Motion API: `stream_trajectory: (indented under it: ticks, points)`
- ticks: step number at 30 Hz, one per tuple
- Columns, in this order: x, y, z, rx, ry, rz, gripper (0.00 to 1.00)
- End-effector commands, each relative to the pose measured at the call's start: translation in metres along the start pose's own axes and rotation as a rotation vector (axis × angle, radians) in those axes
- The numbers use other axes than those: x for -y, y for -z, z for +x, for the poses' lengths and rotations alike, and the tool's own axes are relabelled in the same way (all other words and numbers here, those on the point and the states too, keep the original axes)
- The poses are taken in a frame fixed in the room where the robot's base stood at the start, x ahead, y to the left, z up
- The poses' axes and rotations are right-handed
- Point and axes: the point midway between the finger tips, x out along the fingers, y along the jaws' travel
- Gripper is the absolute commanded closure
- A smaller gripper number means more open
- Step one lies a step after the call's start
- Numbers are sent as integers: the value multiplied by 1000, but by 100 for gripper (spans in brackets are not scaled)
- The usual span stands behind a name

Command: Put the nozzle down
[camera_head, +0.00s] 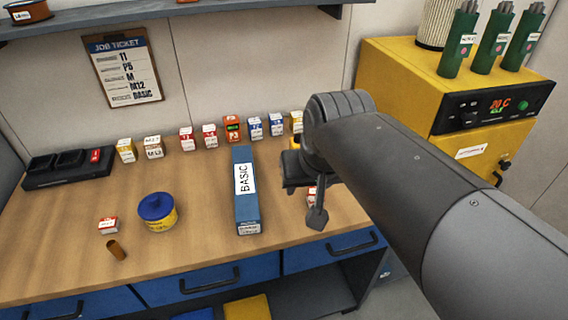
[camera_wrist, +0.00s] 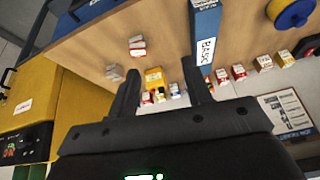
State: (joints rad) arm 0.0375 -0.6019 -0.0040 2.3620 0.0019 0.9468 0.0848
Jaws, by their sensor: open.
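A small copper-brown cylinder (camera_head: 116,250), which looks like the nozzle, is on the wooden bench (camera_head: 60,215) near its front left; it does not show in the wrist view. My gripper (camera_head: 311,204) is over the right part of the bench, to the right of the long blue BASIC box (camera_head: 247,200). In the wrist view my gripper (camera_wrist: 161,78) has its fingers apart, with nothing held between them. A red-and-white box (camera_wrist: 137,46) is on the bench beyond the fingers; my gripper partly hides it in the head view.
A blue-lidded tin (camera_head: 157,212) and a small red-and-white box (camera_head: 108,225) are near the cylinder. Several small boxes (camera_head: 209,136) line the back, with a black tray (camera_head: 68,168) at left. A yellow oven (camera_head: 400,85) stands at right. Bench left of the BASIC box has free room.

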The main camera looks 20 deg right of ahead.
Motion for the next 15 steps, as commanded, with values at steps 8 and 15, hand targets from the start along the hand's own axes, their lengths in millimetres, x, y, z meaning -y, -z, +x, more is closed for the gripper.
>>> stream_trajectory:
  ticks: [8, 15]
  points:
    - [5, -47, 4, -55, 16, -117, 55]
    - [6, -50, 6, -56, 17, -125, 55]
